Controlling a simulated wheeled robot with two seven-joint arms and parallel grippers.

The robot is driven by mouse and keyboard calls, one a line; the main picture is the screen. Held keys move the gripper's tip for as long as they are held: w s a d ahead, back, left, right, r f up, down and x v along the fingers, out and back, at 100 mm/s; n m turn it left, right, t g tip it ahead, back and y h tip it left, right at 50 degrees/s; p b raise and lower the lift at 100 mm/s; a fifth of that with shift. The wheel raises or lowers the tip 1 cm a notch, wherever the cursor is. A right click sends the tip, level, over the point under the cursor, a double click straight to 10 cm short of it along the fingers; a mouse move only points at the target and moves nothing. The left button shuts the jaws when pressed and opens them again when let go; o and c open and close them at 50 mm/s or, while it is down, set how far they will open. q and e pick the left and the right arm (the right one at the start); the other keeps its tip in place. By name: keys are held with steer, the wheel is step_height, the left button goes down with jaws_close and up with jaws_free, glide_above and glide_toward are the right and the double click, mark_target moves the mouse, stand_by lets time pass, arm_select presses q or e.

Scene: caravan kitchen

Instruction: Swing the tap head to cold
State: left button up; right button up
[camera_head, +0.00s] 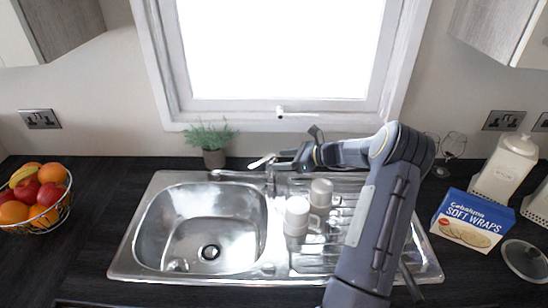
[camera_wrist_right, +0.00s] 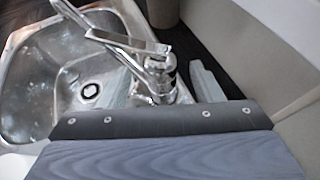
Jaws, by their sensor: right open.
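The chrome tap (camera_head: 238,175) stands at the back edge of the steel sink, its spout reaching left over the bowl. In the right wrist view the tap (camera_wrist_right: 158,78) shows close up, with a flat lever head (camera_wrist_right: 130,42) on top pointing left. My right gripper (camera_head: 264,161) is open at the tap, coming from the right. In the wrist view its pale fingers (camera_wrist_right: 170,85) show one on each side of the tap body. I cannot tell whether they touch it. In the head view the gripper partly hides the tap top. My left gripper is not in view.
White mugs (camera_head: 298,214) stand on the drainer beside my right arm. A potted plant (camera_head: 213,143) is behind the tap, under the window. Wine glasses (camera_head: 452,146), a wraps box (camera_head: 472,220) and a canister (camera_head: 508,165) stand right. A fruit basket (camera_head: 57,219) is left.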

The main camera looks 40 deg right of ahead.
mark_target(276, 160)
steer(key=shift+p+x, duration=0.35)
steer(key=shift+x, duration=1.35)
steer(key=shift+c, duration=0.3)
jaws_close()
